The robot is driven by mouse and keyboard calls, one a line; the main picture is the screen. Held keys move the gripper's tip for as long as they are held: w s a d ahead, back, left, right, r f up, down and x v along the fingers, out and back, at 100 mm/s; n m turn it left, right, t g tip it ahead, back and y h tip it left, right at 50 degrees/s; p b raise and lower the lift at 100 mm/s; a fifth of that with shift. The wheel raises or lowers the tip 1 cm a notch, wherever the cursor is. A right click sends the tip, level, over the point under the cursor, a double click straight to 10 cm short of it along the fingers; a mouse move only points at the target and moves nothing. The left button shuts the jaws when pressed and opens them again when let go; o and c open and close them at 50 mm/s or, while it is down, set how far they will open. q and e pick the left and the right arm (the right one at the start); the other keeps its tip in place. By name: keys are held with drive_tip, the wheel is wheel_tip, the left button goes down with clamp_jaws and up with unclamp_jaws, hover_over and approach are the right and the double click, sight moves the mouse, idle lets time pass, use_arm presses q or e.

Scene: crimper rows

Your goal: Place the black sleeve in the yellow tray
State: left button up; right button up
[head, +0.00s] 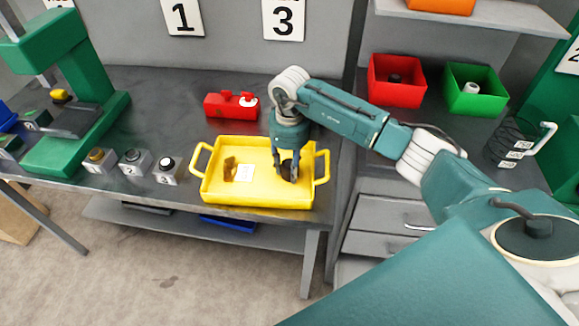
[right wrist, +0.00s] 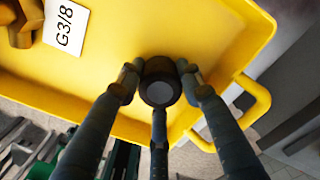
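The yellow tray (head: 215,192) stands on the dark workbench, and its floor and rim also show in the right wrist view (right wrist: 225,40). My right gripper (head: 289,168) reaches down into the right part of the tray. In the right wrist view my right gripper (right wrist: 159,90) has its fingers closed around the black sleeve (right wrist: 158,66), with fingertips against both sides. The sleeve looks dark brown-black with a grey round end. I cannot tell whether it touches the tray floor. A brass fitting (head: 229,170) and a white G3/8 label (right wrist: 66,22) are in the tray's left part.
At right are a red bin (head: 397,92) with a dark part, a green bin (head: 475,101) with a pale part, and a black wire basket (head: 507,142).

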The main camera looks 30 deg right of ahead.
sight(290, 164)
drive_tip(key=o, duration=0.4)
drive_tip(key=shift+r, duration=0.35)
wheel_tip(290, 164, up, 11)
drive_tip(key=b, duration=0.4)
drive_tip(key=shift+f, duration=0.2)
drive_tip(key=shift+r, duration=0.5)
drive_tip(key=shift+f, duration=0.1)
